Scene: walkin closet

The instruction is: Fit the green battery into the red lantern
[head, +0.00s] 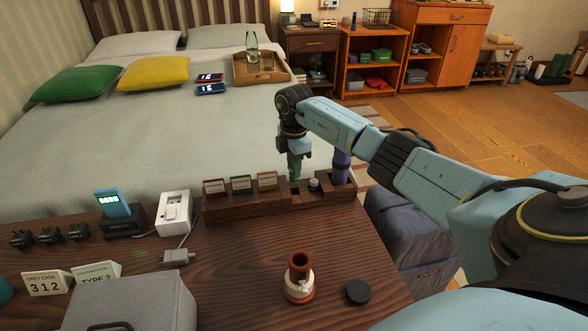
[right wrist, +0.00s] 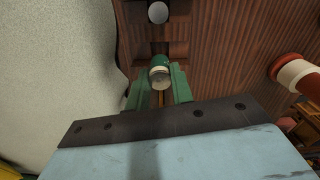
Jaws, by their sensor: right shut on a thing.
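The red lantern (head: 299,288) stands upright on the wooden table, with a red tube on top and a cream collar. It also shows at the right of the right wrist view (right wrist: 298,74). My right gripper (head: 295,172) is over the dark wooden rack behind the lantern. In the right wrist view its green fingers (right wrist: 160,86) are shut on the green battery (right wrist: 158,60), which has a pale end. The battery is at a rack slot; I cannot tell whether it is clear of it. In the head view the fingers mostly hide it. My left gripper is not in view.
The rack (head: 240,208) holds small cards, a pale-topped cell (head: 314,184) and a blue battery (head: 341,165). A black disc (head: 358,292) lies right of the lantern. A grey case (head: 130,302) stands front left. The table between rack and lantern is clear.

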